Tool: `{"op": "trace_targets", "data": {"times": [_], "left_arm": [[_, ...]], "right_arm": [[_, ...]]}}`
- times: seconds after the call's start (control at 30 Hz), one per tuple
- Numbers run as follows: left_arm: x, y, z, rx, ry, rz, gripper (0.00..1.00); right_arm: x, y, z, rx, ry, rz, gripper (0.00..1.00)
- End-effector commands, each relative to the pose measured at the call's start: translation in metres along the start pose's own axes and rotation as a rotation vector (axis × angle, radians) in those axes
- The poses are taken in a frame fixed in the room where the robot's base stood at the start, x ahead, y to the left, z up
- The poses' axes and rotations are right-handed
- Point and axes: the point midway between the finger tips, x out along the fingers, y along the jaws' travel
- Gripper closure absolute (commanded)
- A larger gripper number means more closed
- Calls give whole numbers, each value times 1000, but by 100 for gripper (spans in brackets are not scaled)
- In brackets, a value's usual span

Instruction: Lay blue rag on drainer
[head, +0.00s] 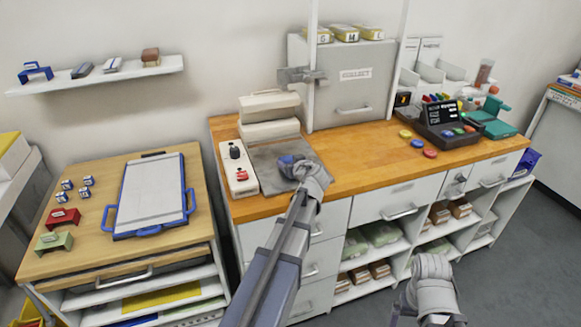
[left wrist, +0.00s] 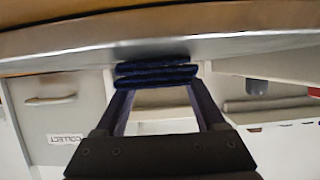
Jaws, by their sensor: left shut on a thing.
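The blue rag (head: 287,163) is a folded dark-blue bundle at the tip of my left gripper (head: 295,168). In the left wrist view the rag (left wrist: 155,75) is pinched between the two fingertips of the left gripper (left wrist: 155,82), close to a grey surface. I cannot tell whether it touches that surface. A flat grey panel (head: 268,172) on the wooden counter, apparently the drainer, lies around and under the rag in the head view. The end of my right arm shows low at the right; its fingers cannot be made out.
A white strip with a black and a red item (head: 238,170) lies left of the panel. A pale stacked box (head: 268,130) stands behind it. A grey COLLECT cabinet (head: 350,85) rises at the back. Coloured discs (head: 430,153) lie at right, with bare counter (head: 360,165) between.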

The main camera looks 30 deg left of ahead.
Motion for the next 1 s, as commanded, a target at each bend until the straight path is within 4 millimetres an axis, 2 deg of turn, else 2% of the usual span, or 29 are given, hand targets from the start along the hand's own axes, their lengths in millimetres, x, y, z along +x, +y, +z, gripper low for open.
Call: {"op": "trace_targets", "data": {"times": [0.27, 0.3, 0.5, 0.53, 0.87, 1.0], "left_arm": [[2, 0, 4, 0, 0, 0, 93], [1, 0, 2, 0, 0, 0, 25], [1, 0, 2, 0, 0, 0, 3], [1, 0, 2, 0, 0, 0, 0], [-2, 0, -4, 0, 0, 0, 0], [-28, -1, -4, 1, -1, 2, 0]], "right_arm": [[4, 0, 0, 0, 0, 0, 5], [2, 0, 0, 0, 0, 0, 5], [2, 0, 0, 0, 0, 0, 5], [2, 0, 0, 0, 0, 0, 5], [-4, 0, 0, 0, 0, 0, 5], [-14, 1, 1, 0, 0, 0, 5]]}}
